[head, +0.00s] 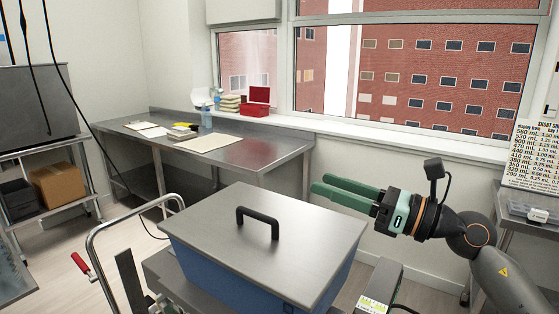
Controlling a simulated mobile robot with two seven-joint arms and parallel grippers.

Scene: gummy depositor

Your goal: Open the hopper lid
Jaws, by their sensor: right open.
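The hopper lid (292,255) is a flat grey metal plate with a black arched handle (258,222) on top. It lies flat over the blue hopper body (215,282) in the lower middle of the head view, and it looks closed. My right gripper (326,191), with green fingers, is open and empty. In the picture it is just above the lid's far right corner, to the right of the handle and apart from it. Its fingers point left. My left gripper is not in view.
A cart with a cardboard box (57,184) stands at left. A bent metal rail (95,243) with a red grip is left of the hopper. A chart (532,158) stands at right.

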